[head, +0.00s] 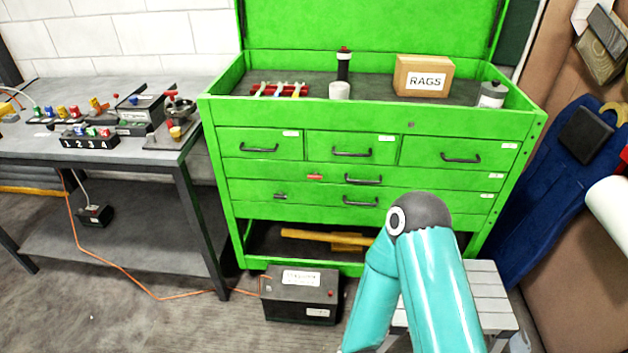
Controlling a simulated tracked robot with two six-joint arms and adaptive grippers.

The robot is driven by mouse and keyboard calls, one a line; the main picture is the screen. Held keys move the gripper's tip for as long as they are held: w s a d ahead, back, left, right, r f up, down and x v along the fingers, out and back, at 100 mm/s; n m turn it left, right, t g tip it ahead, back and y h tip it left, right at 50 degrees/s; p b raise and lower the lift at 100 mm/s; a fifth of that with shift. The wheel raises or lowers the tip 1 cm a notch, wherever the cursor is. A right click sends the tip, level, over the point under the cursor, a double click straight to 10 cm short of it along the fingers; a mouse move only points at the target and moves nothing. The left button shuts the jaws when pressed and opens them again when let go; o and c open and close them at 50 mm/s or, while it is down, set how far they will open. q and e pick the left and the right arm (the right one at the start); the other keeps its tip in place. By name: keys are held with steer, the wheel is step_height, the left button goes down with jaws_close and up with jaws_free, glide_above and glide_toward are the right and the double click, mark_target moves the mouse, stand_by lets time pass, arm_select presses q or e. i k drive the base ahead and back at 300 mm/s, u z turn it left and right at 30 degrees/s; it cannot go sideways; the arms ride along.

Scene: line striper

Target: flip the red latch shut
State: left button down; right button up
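A small red piece (315,177), which looks like the red latch, sits on the front of a wide drawer of the green tool chest (222,160). It lies left of that drawer's dark handle (363,179). It appears roughly horizontal, but it is too small to tell whether it is open or shut. A teal arm of mine rises from the bottom, right of centre, with its dark joint in front of the chest's lower right part. Neither of my grippers shows in the head view.
A grey workbench (200,88) with small coloured parts stands at the left. A black box (300,295) sits on the floor before the chest, with an orange cable (120,268) running to it. A grey slatted stool (485,290) stands at the lower right. The drawers look closed.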

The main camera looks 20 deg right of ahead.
mark_target(315, 175)
steer(key=z, duration=0.35)
steer(key=i, duration=0.95)
steer(key=u, duration=0.4)
